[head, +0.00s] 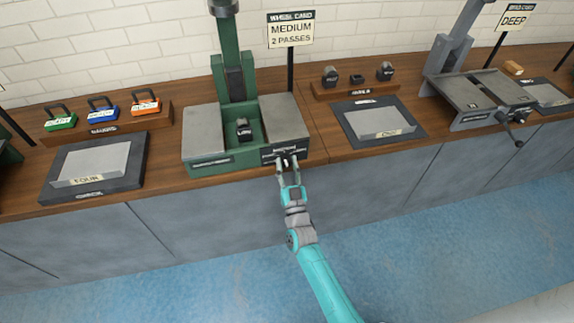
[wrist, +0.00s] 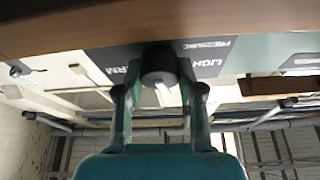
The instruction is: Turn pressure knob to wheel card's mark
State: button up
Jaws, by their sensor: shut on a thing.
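The wheel card (head: 290,30) behind the green press (head: 238,105) reads MEDIUM, 2 PASSES. The black round pressure knob (wrist: 159,62) is on the press's front plate, with a pale pointer (wrist: 163,94) aimed toward the lower edge of the wrist view. My gripper (head: 289,163) is at the knob and shut on it; the wrist view shows its fingers (wrist: 159,90) on both sides. The LIGHT label (wrist: 207,66) is right of the knob, and FIRM, partly covered, is left. The mark at the pointer's tip cannot be read. In the head view my gripper covers most of the knob.
A rack of green, blue and orange gauges (head: 103,117) and a tray marked FOUR (head: 95,165) are on the left. Another dark tray (head: 378,122) and a grey machine with a crank (head: 480,95) are on the right. Blue floor before the cabinets is clear.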

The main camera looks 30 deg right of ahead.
jog(key=shift+m+g+h, duration=0.4)
jog(key=shift+m+h, duration=0.5)
jog(key=shift+m, duration=1.1)
jog(key=o, duration=1.1)
jog(key=shift+o, duration=0.2)
jog(key=v, duration=1.2)
jog(key=shift+s, duration=0.1)
